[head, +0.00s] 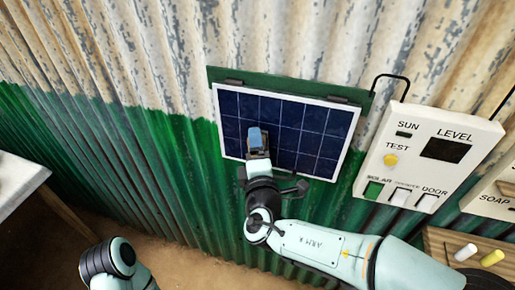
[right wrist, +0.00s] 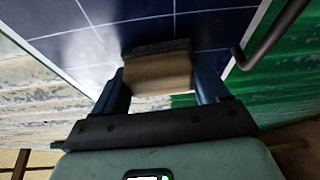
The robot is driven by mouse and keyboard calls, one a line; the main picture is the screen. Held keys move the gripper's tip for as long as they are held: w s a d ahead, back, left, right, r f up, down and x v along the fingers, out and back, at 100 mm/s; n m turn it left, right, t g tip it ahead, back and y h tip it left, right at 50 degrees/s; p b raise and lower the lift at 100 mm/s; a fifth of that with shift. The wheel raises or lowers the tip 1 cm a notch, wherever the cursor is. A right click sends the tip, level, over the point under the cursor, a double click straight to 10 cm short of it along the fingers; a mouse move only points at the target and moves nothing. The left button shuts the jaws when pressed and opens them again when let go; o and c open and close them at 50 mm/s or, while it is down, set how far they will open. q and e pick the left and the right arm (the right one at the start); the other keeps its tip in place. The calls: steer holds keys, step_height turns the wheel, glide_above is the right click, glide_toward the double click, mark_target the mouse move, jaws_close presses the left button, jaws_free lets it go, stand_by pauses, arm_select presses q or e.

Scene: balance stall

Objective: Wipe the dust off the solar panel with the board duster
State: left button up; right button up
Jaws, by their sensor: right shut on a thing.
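The solar panel (head: 305,127) is a dark blue grid in a white frame, mounted on a green board on the wall. My right gripper (head: 257,138) is in front of its lower left part. In the right wrist view, this gripper (right wrist: 158,75) is shut on the board duster (right wrist: 158,73), a pale wooden block with a dark grey pad. The pad faces the panel (right wrist: 100,20) and appears to be at its surface; I cannot tell if it touches. In the head view the duster is mostly hidden by the gripper. My left gripper is out of view.
Right of the panel hangs a white box (head: 430,155) with a yellow test button and labelled tabs. A wooden shelf (head: 440,243) with chalk-like pieces is at lower right. A pale tabletop (head: 18,180) is at far left. The corrugated wall left of the panel is clear.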

steer(key=shift+s+a+b, duration=0.25)
steer(key=shift+s+b, duration=0.2)
steer(key=shift+s, duration=0.4)
steer(key=shift+s+a+b, duration=0.3)
steer(key=shift+s+b, duration=0.15)
steer(key=shift+s, duration=0.45)
steer(key=shift+s+a+b, duration=0.25)
steer(key=shift+s+b, duration=0.2)
steer(key=shift+s, duration=0.4)
steer(key=shift+s+a+b, duration=0.25)
steer(key=shift+s, duration=0.5)
steer(key=shift+s+a+b, duration=0.25)
steer(key=shift+s, duration=0.45)
